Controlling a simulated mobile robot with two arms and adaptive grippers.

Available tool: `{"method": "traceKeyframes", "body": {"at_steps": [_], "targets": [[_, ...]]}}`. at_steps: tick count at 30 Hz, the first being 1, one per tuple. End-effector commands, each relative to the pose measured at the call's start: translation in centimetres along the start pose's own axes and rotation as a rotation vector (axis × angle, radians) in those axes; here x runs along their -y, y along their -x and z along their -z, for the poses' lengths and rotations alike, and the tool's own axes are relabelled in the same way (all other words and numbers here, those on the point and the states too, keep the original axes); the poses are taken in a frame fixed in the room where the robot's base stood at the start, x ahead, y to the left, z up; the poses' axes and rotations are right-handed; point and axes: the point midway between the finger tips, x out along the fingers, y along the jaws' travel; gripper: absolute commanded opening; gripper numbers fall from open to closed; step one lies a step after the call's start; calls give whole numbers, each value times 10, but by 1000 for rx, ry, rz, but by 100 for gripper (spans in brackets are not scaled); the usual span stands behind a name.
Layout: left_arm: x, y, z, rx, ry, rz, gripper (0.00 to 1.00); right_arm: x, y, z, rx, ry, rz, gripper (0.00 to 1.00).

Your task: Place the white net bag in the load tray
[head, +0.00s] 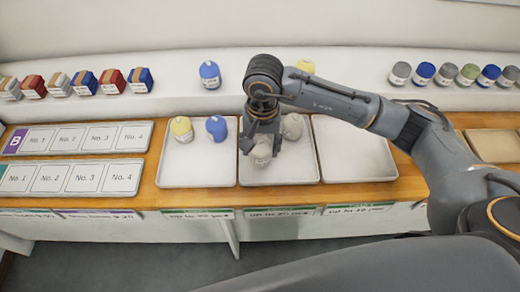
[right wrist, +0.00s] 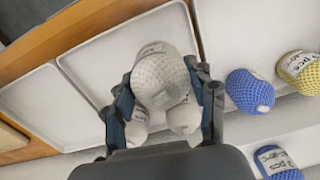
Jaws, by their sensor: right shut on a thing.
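My right gripper (head: 262,150) points down over the middle white tray (head: 250,178). It is shut on a white net bag (head: 262,157); the bag with its label shows between the fingers in the right wrist view (right wrist: 160,75). Another pale net bag (head: 292,126) sits in the same tray, just right of and behind the gripper. Two small rounded white shapes show below the held bag in the right wrist view; I cannot tell what they belong to. Whether the held bag touches the tray is unclear. My left gripper is out of view.
The left tray (head: 198,176) holds a yellow bag (head: 181,129) and a blue bag (head: 216,127). The right tray (head: 352,152) is empty. Numbered boards (head: 70,178) lie at left. The back shelf carries a blue bag (head: 209,74), a partly hidden yellow bag (head: 305,66) and coloured bundles.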

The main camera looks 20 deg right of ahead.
Motion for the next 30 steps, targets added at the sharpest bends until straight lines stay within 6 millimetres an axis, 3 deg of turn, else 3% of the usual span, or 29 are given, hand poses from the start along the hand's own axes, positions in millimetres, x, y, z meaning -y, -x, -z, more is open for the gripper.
{"method": "traceKeyframes", "body": {"at_steps": [9, 21, 22, 24, 30], "targets": [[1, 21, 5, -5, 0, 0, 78, 0, -34, 3, 2, 0, -1, 24], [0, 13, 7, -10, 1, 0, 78, 0, -40, 4, -1, 0, -1, 24], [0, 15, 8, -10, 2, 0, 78, 0, -39, 4, 0, 0, -1, 62], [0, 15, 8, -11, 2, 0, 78, 0, -38, 4, 0, 0, -1, 77], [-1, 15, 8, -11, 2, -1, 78, 0, -38, 4, 0, 0, -1, 79]]}}
